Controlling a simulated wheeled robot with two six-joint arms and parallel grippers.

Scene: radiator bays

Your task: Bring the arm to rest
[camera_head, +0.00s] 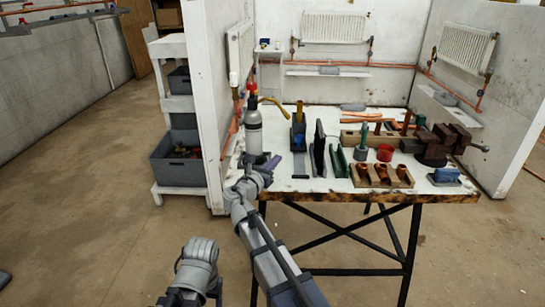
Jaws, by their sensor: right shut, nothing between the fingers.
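My right arm reaches up from the bottom middle of the head view to the front left corner of the workbench (300,193). My right gripper (268,164) is at its end, small and dark, shut and empty. It shows in front of the bench's left end, just below the grey gas torch bottle (253,131); I cannot tell whether it touches anything. Part of my left arm shows low in the picture, left of the right arm, over the floor. Its gripper does not show.
The bench holds a wooden block with copper fittings (382,177), a red tub (385,152), a rusty vise (436,142) and a blue item (446,175). A white shelf (172,100) with grey bins stands left of the partition wall (213,90).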

